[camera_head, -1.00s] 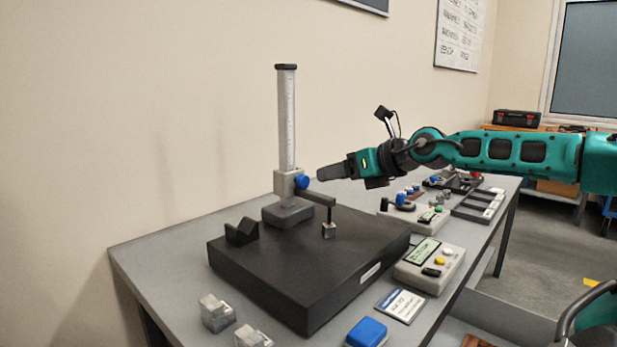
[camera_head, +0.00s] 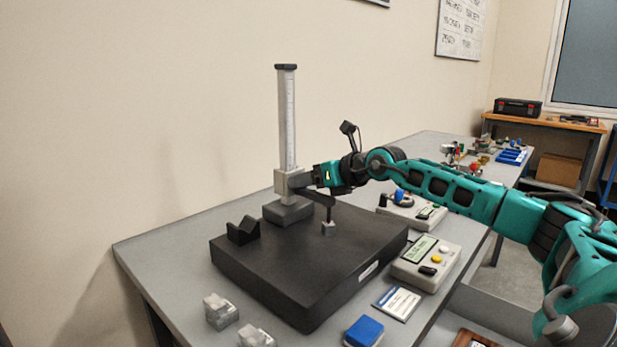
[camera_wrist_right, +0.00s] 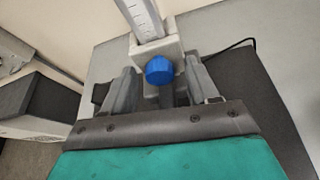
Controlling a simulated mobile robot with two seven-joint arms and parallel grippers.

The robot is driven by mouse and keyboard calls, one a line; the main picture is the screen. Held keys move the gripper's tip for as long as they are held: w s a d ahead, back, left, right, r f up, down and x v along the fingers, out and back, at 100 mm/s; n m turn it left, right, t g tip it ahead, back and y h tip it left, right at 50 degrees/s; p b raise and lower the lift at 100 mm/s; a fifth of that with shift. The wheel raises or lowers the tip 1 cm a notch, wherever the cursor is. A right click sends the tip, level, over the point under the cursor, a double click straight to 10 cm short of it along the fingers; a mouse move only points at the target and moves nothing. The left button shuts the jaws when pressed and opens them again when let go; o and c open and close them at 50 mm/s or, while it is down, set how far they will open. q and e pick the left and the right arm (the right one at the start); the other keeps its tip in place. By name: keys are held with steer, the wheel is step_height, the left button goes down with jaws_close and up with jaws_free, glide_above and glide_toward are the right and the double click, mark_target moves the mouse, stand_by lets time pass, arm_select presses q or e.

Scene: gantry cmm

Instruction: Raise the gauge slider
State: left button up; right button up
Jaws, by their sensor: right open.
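The height gauge has a pale upright column (camera_head: 287,120) with a scale and a dark cap, on a grey foot (camera_head: 288,212). Its light grey slider (camera_head: 281,184) sits low on the column, with a dark arm (camera_head: 319,197) reaching out to the right. My right gripper (camera_head: 298,181) is at the slider and hides its knob in the head view. In the right wrist view the open gripper (camera_wrist_right: 160,84) has one finger on each side of the blue knob (camera_wrist_right: 159,69). Whether the fingers touch the knob or slider is unclear. My left gripper is out of view.
The gauge stands on a black plate (camera_head: 300,275) with a black V-block (camera_head: 243,230). A small grey block (camera_head: 328,229) is under the slider's arm. A control box (camera_head: 425,262), blue block (camera_head: 364,332) and metal blocks (camera_head: 220,311) lie around the plate. The wall is close behind.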

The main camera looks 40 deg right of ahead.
steer(key=shift+w+f, duration=0.1)
steer(key=shift+w, duration=0.1)
steer(key=shift+c, duration=0.3)
jaws_close()
stand_by(0.3)
